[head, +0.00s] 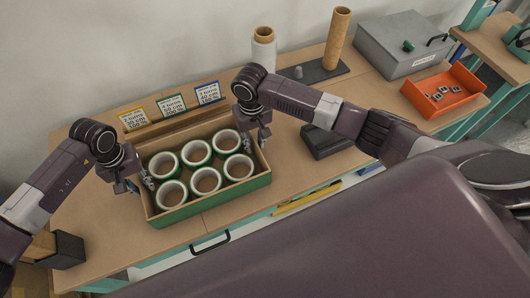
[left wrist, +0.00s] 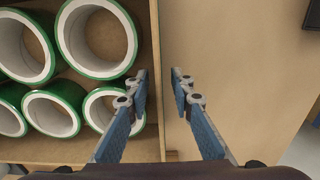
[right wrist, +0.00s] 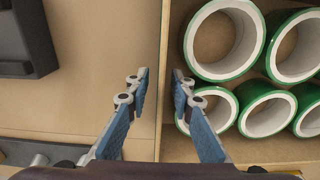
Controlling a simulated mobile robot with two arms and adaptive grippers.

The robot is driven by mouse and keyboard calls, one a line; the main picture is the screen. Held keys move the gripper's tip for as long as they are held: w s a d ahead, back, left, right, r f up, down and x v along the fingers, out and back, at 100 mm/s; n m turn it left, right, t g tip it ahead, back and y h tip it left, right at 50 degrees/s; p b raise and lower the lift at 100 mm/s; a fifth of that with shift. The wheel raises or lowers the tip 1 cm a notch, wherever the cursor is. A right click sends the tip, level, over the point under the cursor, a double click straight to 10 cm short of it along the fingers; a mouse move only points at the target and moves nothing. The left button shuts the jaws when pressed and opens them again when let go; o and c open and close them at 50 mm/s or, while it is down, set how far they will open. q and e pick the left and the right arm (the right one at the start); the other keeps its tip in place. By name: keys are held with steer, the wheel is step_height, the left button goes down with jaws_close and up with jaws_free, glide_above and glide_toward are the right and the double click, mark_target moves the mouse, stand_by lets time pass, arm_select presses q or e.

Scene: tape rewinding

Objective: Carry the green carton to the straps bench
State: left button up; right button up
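The green carton (head: 212,206), with a green front and brown cardboard rims, sits on the wooden bench and holds several white tape rolls with green edges (head: 206,180). My left gripper (head: 145,184) is at its left end. In the left wrist view the fingers are apart, with the carton's end wall (left wrist: 155,35) running between them. My right gripper (head: 259,138) is at its right end. In the right wrist view its fingers are also apart, with the other end wall (right wrist: 164,40) between them. I cannot tell how far down the fingers reach.
Three label cards (head: 171,105) stand behind the carton. A dark tray (head: 325,142) lies to its right. Two rolls on spindles (head: 338,38), a grey box (head: 405,45) and an orange bin (head: 443,90) stand farther right. Another bench (head: 500,40) shows at the far right.

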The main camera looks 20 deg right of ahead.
arm_select(q)
step_height(320, 180, up, 12)
steer(key=shift+f, duration=0.1)
arm_select(e)
steer(key=shift+r, duration=0.1)
step_height(320, 180, up, 12)
steer(key=shift+f, duration=0.1)
stand_by(0.4)
stand_by(0.5)
